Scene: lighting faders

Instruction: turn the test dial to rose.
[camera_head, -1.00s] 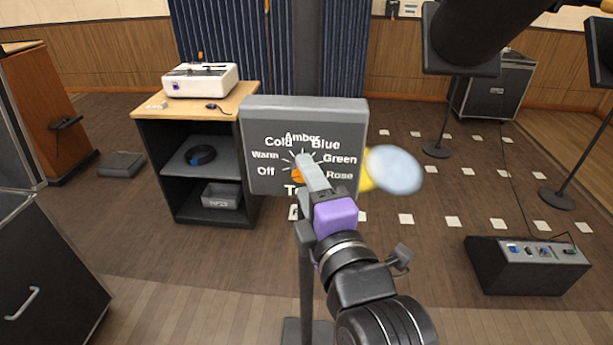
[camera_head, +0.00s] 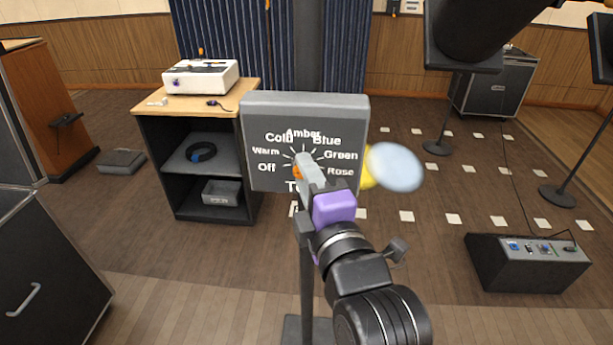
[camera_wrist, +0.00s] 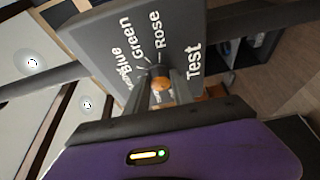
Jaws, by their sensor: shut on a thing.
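The test dial is an orange knob (camera_head: 297,170) on a grey panel (camera_head: 262,112) on a stand. White labels around it read Off, Warm, Cold, Amber, Blue, Green and Rose. In the head view my gripper (camera_head: 306,165) covers most of the knob and part of the word Test. In the wrist view the knob (camera_wrist: 160,82) sits between the two fingers of my gripper (camera_wrist: 161,92), which is shut on it. Green, Rose and Test on the panel (camera_wrist: 95,42) read clearly there. I cannot tell which label the knob points to.
A shelf unit (camera_head: 240,98) with a white machine (camera_head: 200,77) stands behind on the left. A yellow and pale blue lamp (camera_head: 394,167) is just right of the panel. A control box (camera_head: 520,268) lies at right. A black cabinet (camera_head: 45,265) is at left.

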